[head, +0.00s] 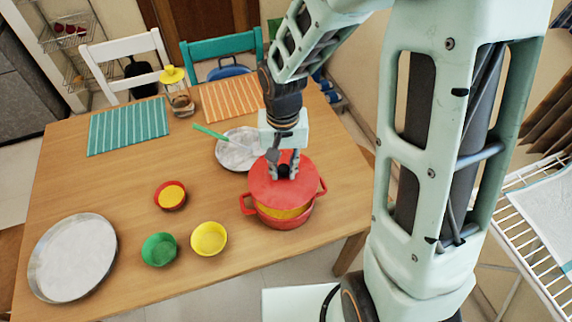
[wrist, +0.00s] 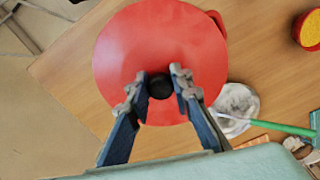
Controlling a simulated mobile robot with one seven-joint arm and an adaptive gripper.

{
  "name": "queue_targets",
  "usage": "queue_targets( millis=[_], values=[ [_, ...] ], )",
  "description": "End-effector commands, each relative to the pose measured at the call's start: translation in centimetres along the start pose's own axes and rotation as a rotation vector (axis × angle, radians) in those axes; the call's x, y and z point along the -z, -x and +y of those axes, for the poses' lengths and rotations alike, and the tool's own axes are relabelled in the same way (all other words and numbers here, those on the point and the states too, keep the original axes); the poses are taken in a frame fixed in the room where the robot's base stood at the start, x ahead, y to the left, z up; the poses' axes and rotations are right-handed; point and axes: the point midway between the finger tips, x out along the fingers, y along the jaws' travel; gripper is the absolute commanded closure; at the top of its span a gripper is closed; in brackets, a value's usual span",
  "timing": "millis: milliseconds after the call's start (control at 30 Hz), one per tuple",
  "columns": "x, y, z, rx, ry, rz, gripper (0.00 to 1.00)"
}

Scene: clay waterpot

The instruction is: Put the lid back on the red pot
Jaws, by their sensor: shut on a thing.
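The red pot (head: 287,221) stands on the wooden table near its right edge, with side handles and yellow contents showing at its front. The round red lid (head: 265,192) is over the pot, set toward the back, leaving the front of the opening uncovered. Whether it touches the rim I cannot tell. My gripper (head: 284,168) is above the lid, shut on its dark knob.
A metal dish (head: 232,158) with a green-handled utensil (head: 210,132) lies just behind the pot. A yellow bowl (head: 209,239), green bowl (head: 160,250), red bowl (head: 170,195) and large round tray (head: 72,258) are to the left. A jar (head: 177,92) stands at the back.

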Motion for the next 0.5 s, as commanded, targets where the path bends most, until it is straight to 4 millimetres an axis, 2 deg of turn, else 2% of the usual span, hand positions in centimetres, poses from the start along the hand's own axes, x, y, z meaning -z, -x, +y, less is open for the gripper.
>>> queue_targets(
  millis=[500],
  values=[
    [0.0, -4.9, 0.0, 0.0, 0.001, 0.0, 1.0]
  ],
)
